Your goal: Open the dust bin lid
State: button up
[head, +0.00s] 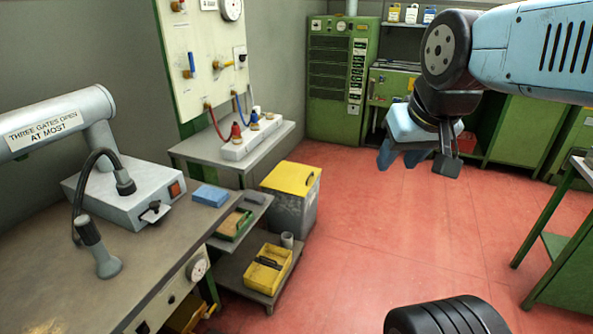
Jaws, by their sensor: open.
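The dust bin (296,212) is a grey box on the red floor, just right of the workbench shelves. Its yellow lid (290,177) lies shut on top, with a small dark handle (311,179) near its right edge. My gripper (417,163) hangs at the upper right, pointing down. It is open and empty, to the right of the bin in the picture and apart from it. The bin's lower left is hidden behind the shelf.
A workbench (140,250) with a grey device fills the left. A low shelf holds a yellow tray (268,270) and a white cup (287,240) in front of the bin. Green cabinets (342,80) line the back. The red floor (370,235) right of the bin is clear.

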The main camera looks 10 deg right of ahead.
aim_at(295, 179)
jog(key=z, duration=0.35)
jog(key=i, duration=0.75)
jog(key=z, duration=0.3)
jog(key=i, duration=1.1)
jog(key=u, duration=0.8)
jog(key=k, duration=0.9)
jog(key=u, duration=0.15)
jog(key=i, duration=0.9)
jog(key=z, duration=0.1)
